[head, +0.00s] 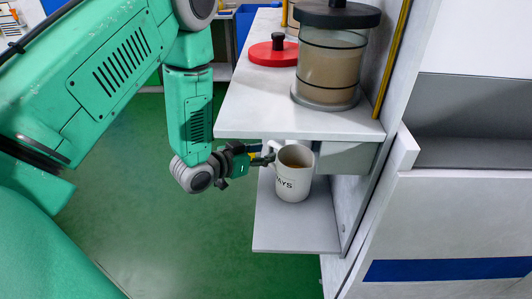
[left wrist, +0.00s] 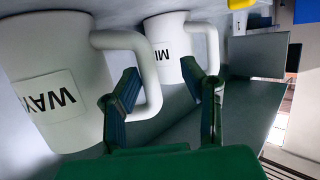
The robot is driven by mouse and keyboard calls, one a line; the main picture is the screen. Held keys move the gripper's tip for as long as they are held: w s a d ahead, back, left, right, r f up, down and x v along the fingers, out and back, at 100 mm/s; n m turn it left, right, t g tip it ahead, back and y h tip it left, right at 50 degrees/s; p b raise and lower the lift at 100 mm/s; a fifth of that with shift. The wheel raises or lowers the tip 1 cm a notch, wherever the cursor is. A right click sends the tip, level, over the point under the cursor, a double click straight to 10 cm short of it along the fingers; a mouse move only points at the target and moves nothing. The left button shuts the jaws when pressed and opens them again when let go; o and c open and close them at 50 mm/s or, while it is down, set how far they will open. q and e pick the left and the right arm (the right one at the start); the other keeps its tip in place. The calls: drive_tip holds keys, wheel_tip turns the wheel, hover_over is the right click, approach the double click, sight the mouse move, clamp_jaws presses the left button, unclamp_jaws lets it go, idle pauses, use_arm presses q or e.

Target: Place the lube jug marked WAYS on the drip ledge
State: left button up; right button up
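The lube jug marked WAYS (head: 294,182), a white mug-like jug with brown contents, appears upright over the lower grey ledge (head: 290,232). I cannot tell from this angle whether its base touches. Its handle points left, toward my left gripper (head: 267,156). In the left wrist view the WAYS jug (left wrist: 50,85) fills the left side. My left gripper (left wrist: 168,85) there has its fingers apart, with the outer part of the jug's handle between them. A second white jug, its label partly hidden and starting MI (left wrist: 170,55), stands beyond the fingers. My right gripper is not in view.
Above the ledge is a white shelf (head: 250,105) with a lidded clear container (head: 332,65) and a red lid with a black knob (head: 273,52). A grey block (head: 347,158) sits under the shelf, right of the jug. Front of the ledge is bare. Green floor lies left.

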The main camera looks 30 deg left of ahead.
use_arm(q)
drive_tip(key=shift+a+f, duration=0.1)
drive_tip(key=shift+a, duration=0.3)
drive_tip(key=shift+d+r, duration=0.2)
drive_tip(key=shift+r, duration=0.15)
drive_tip(key=p+v, duration=0.3)
drive_tip(key=v, duration=0.9)
drive_tip(key=shift+d, duration=0.35)
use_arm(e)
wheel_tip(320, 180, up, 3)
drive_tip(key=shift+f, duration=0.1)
use_arm(q)
drive_tip(key=shift+a, duration=0.3)
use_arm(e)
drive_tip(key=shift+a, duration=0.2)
use_arm(q)
drive_tip(key=shift+f, duration=0.1)
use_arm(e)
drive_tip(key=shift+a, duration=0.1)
